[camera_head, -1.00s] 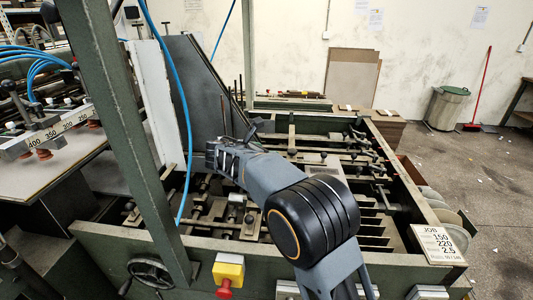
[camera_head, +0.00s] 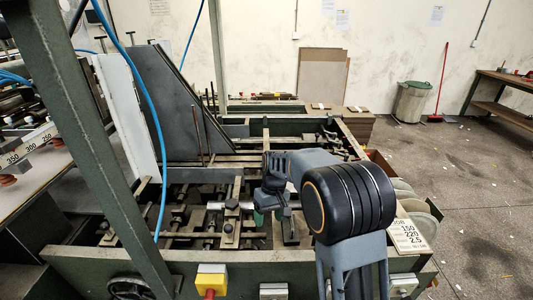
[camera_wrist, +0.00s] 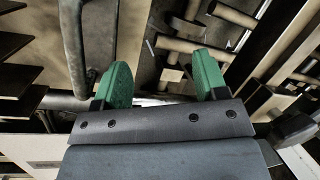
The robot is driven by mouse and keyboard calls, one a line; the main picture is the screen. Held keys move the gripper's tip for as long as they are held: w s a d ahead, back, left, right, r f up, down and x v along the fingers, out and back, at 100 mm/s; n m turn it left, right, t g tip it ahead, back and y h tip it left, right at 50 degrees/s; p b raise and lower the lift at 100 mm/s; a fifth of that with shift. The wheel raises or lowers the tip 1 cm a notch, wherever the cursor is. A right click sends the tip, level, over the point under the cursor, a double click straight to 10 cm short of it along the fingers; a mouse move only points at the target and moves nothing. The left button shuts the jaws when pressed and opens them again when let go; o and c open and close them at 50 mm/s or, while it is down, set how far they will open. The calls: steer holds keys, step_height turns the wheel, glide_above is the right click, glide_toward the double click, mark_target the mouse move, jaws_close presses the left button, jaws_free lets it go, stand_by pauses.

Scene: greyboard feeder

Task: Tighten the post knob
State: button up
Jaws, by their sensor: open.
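My gripper (camera_head: 266,217) points down into the feeder's open frame, with a green fingertip showing beside the crossbars in the head view. In the wrist view its two green fingers (camera_wrist: 164,78) are spread apart with nothing held between them. Beyond the gap are metal rods and a small pale block (camera_wrist: 172,75), apart from the fingers. In the head view, a small dark knob (camera_head: 231,203) stands on a bar just left of my gripper. I cannot tell whether it is the post knob; the wrist view shows no clear knob.
The green feeder frame (camera_head: 190,257) surrounds the rods and bars. A slanted green post (camera_head: 85,150) and a blue hose (camera_head: 145,100) stand at the left. A job card (camera_head: 408,236) lies at the right corner. Open floor is to the right.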

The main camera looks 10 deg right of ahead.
steer(key=w+d+r+m+t+y+p, duration=0.1)
steer(key=w+d+r+m+t+y, duration=0.1)
steer(key=m, duration=0.8)
steer(key=w+d+r+m+t+y+p, duration=0.1)
steer(key=w+d+r+m+t+y, duration=0.1)
steer(key=w+d+m+t+y, duration=0.2)
steer(key=w+d+r+m+t+y+p, duration=0.2)
steer(key=w+d+m+t+y, duration=0.2)
steer(key=m, duration=1.3)
steer(key=shift+w+d+r+t, duration=0.15)
steer(key=shift+w+d+t, duration=0.4)
steer(key=shift+t, duration=0.45)
steer(key=shift+w+d+r+t, duration=0.1)
steer(key=shift+w+d+t, duration=0.35)
steer(key=shift+t, duration=0.55)
steer(key=shift+w+d+r+t, duration=0.15)
steer(key=shift+w+d+t, duration=0.4)
steer(key=shift+t, duration=0.45)
steer(key=shift+w+a, duration=0.15)
steer(key=shift+w, duration=0.15)
steer(key=p+x, duration=0.4)
steer(key=x, duration=0.9)
